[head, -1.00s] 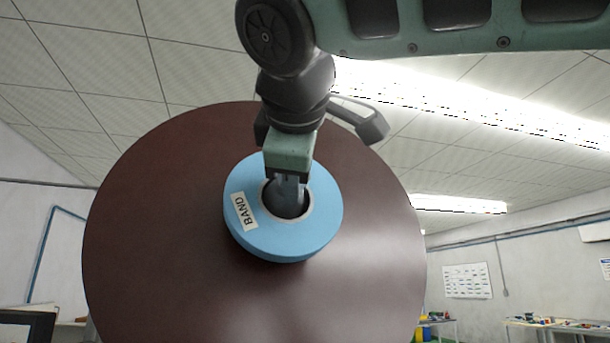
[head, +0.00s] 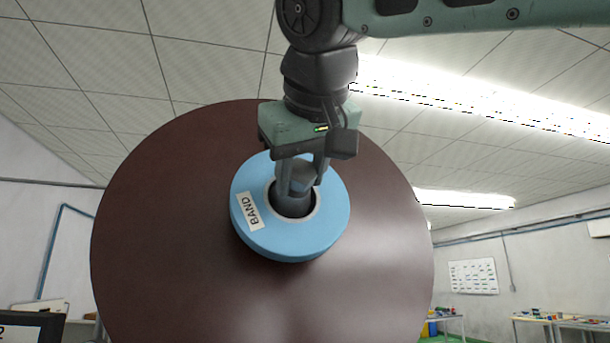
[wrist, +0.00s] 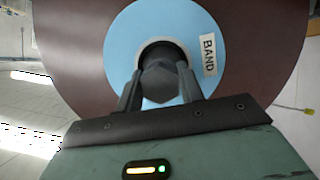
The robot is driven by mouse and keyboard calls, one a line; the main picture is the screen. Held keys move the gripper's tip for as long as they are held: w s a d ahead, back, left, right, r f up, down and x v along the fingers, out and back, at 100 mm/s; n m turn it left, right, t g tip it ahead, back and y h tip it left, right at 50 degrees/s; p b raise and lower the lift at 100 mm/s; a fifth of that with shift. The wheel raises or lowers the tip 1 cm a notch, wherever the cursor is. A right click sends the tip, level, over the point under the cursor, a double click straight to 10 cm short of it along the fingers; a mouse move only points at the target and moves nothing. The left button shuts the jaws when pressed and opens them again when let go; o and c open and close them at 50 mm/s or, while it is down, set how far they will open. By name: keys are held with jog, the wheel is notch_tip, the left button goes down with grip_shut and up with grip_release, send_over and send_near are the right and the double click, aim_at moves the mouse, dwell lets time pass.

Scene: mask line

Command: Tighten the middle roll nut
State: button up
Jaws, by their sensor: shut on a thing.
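A blue roll (head: 320,225) with a white BAND label (head: 250,212) sits in front of a large dark brown disc (head: 150,230). The roll also shows in the wrist view (wrist: 120,50). In the roll's centre hole is a dark grey nut (head: 292,203), seen in the wrist view (wrist: 160,82) as a faceted head. My gripper (head: 303,182) reaches down to the hole from above. Its two fingers (wrist: 159,92) are on either side of the nut, shut on it. The shaft behind the nut is hidden.
The brown disc fills much of the head view behind the roll. A monitor edge (head: 30,328) shows at the lower left. Tables with small items (head: 560,320) stand far off at the right. The space above the disc is open to the ceiling.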

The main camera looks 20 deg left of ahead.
jog(key=m+g+y+b, duration=0.1)
jog(key=m, duration=0.4)
jog(key=shift+f, duration=0.2)
jog(key=shift+m+y, duration=0.3)
dwell(0.4)
jog(key=o, duration=1)
jog(key=shift+r, duration=0.1)
jog(key=shift+s+r, duration=0.1)
jog(key=shift+s, duration=0.05)
jog(key=b+v, duration=0.1)
jog(key=v, duration=1.6)
jog(key=shift+d+r, duration=0.1)
jog(key=shift+r, duration=0.05)
